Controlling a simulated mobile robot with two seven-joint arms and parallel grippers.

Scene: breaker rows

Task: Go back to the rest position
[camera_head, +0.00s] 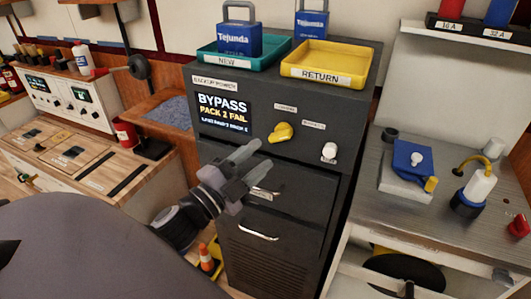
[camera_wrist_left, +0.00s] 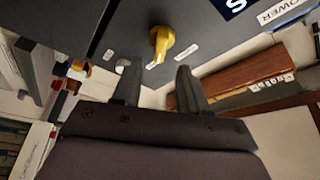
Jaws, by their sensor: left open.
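My left gripper (camera_head: 250,168) is open and empty in front of the dark cabinet (camera_head: 280,225). Its two fingers also show in the left wrist view (camera_wrist_left: 158,85), apart with nothing between them. A yellow rotary knob (camera_head: 280,132) is on the cabinet front, above and to the right of the fingertips; it also shows in the left wrist view (camera_wrist_left: 160,42), beyond the fingers and not touched. A white knob (camera_head: 329,151) sits farther right. The screen (camera_head: 223,112) reads "BYPASS PACK 2 FAIL". My right gripper is not in view.
A teal tray (camera_head: 270,55) marked NEW and a yellow tray (camera_head: 345,79) marked RETURN stand on the cabinet, with blue Tejunda packs (camera_head: 240,40). A grey bench (camera_head: 465,190) stands at right. A wooden bench (camera_head: 85,160) is at left.

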